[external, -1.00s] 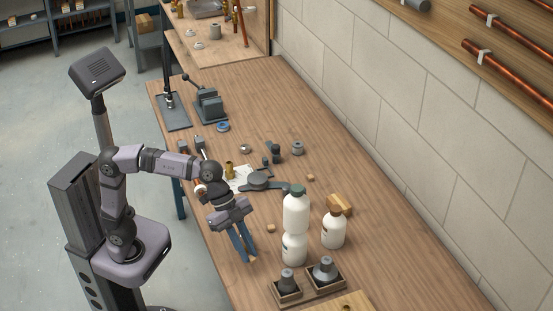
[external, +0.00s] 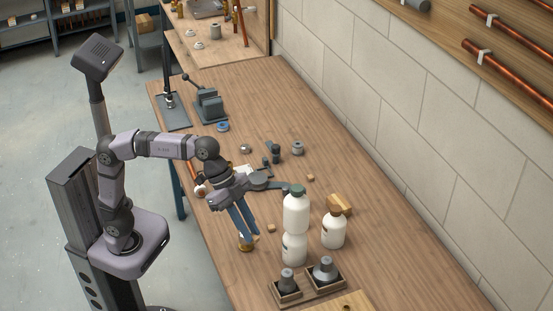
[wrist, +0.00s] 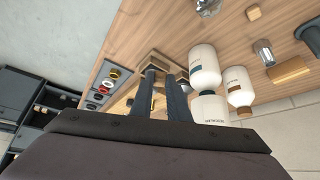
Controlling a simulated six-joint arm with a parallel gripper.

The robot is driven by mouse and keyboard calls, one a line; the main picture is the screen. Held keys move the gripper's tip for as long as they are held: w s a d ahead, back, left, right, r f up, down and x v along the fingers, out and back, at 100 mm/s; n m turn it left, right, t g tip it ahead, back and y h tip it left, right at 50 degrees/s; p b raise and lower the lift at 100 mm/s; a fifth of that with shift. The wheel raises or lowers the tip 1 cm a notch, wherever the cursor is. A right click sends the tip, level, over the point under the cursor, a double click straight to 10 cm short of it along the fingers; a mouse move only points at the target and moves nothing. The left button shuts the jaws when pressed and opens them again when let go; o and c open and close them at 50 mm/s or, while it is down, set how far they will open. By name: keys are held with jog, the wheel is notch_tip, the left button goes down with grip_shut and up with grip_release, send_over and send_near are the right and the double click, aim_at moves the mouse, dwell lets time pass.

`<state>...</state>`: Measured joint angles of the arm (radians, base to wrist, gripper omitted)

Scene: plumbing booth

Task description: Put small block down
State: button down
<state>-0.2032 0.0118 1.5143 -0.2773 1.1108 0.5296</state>
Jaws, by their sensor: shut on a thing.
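My gripper (external: 249,234) is tilted down over the near-left part of the wooden workbench, left of the white bottles. Its long dark fingers are shut on a small wooden block, which is largely hidden at the tips. A tan piece shows at the fingertips (wrist: 166,70) in the wrist view. A brass-coloured thing (external: 246,243) shows just below the fingertips in the external view; I cannot tell whether they touch. Another small wooden block (external: 271,228) lies on the bench to the right of the fingers.
Two white bottles (external: 294,248), seen one above the other, stand right of the gripper, with another bottle (external: 333,232) beyond. A larger wooden block (external: 340,204) and a small one (external: 311,177) lie farther back. Dark fittings in trays (external: 287,289) are in front. The bench's right side is clear.

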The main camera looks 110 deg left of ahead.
jog(key=w+a+r+n+y+p, duration=0.1)
jog(key=w+r+n+y+p, duration=0.15)
jog(key=r+p, duration=0.45)
jog(key=w+a+r+n+y+p, duration=0.1)
jog(key=a+r+n+p, duration=0.15)
jog(key=r+p, duration=0.55)
jog(key=n+p, duration=0.2)
jog(key=n, duration=0.1)
send_over(340, 202)
jog(key=s, duration=0.2)
notch_tip(340, 202, down, 14)
jog(key=shift+d+f+y, duration=0.25)
jog(key=shift+d+y, duration=0.1)
jog(key=shift+y, duration=0.1)
jog(key=shift+s, duration=0.1)
jog(key=shift+f+p, duration=0.4)
jog(key=shift+f, duration=4.6)
jog(key=shift+f, duration=0.15)
jog(key=c, duration=1.7)
grip_release()
